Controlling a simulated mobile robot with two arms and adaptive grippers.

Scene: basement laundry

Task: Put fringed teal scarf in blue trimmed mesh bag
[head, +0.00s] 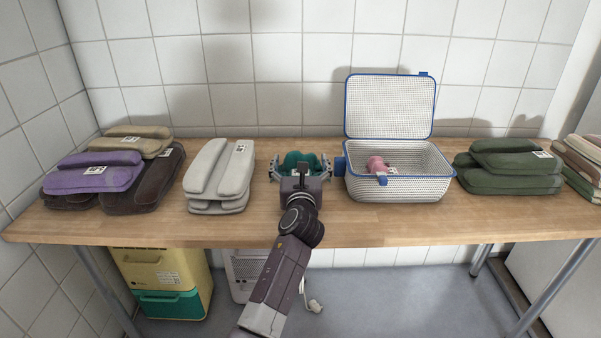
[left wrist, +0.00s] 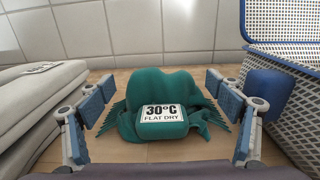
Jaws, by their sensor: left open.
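The fringed teal scarf (head: 299,162) lies bundled on the table, partly hidden by my left gripper in the head view. In the left wrist view the scarf (left wrist: 165,100) shows its fringes at both sides and a white label reading "30°C FLAT DRY". My left gripper (head: 301,168) is open, with its fingers (left wrist: 163,95) to the left and right of the scarf, apart from it. The blue trimmed mesh bag (head: 398,188) stands open just right of the gripper, its lid raised against the wall. A pink item (head: 376,164) lies inside. My right gripper is not in view.
A grey folded stack (head: 217,188) lies left of the scarf. Purple (head: 92,178), brown and tan folded items lie farther left. Green folded items (head: 507,170) lie right of the bag. Bare table (head: 330,230) shows along the front. The tiled wall closes the back.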

